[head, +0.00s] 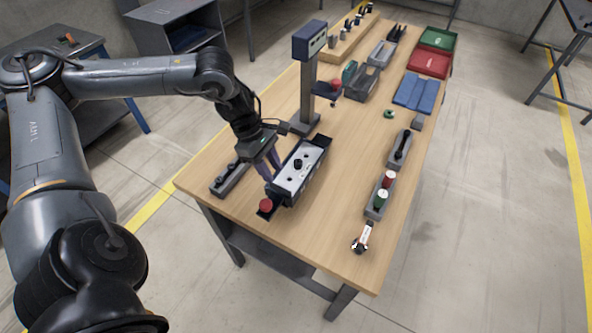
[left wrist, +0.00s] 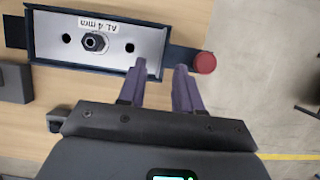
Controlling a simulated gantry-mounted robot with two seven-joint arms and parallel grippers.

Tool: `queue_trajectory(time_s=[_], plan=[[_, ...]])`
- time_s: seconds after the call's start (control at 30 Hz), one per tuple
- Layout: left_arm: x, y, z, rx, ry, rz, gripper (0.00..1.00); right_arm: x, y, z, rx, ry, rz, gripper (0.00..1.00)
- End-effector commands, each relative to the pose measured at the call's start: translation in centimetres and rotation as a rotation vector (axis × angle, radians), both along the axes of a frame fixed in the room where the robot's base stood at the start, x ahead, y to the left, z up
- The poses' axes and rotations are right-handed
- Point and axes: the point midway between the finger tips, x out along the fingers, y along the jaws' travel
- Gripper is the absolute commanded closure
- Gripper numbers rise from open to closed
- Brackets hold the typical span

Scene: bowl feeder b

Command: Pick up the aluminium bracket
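A pale metal plate (head: 297,172) with holes, a central nut and the marking "AL 4 mm" sits in a dark tray-like fixture (head: 323,148) on the bench. It looks like the aluminium bracket. The plate also shows in the left wrist view (left wrist: 65,50), inside the fixture's raised rim. My left gripper (head: 273,170) is at the left side of the fixture in the head view. In the left wrist view its two fingers (left wrist: 161,67) are apart with nothing visible between them. One fingertip overlaps the fixture's corner in the picture; contact cannot be told. My right gripper is not in view.
A red button (head: 265,206) sits at the fixture's near end. A dark grey holder (head: 229,180) lies left of it. A post with a display box (head: 309,40) stands behind. Narrow trays (head: 399,149) line the right side. Bench top between fixture and trays is clear.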

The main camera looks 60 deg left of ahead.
Motion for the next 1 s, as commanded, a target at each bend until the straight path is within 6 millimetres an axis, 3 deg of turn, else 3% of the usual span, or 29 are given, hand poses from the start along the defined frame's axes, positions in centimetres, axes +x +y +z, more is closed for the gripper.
queue_trajectory(time_s=[0.4, 0.73, 0.97, 1.0], plan=[[0.8, -1.8, -4.2, -0.002, 0.000, -0.001, 0.66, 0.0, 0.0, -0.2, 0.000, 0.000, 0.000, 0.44], [0.9, -1.9, -4.7, 0.000, 0.000, 0.000, 0.66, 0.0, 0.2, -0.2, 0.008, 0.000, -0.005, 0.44], [0.9, -1.9, -4.7, 0.000, 0.000, 0.000, 1.00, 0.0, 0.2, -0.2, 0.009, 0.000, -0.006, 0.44], [0.9, -1.9, -4.7, 0.000, 0.000, 0.000, 1.00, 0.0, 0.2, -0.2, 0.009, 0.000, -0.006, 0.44]])
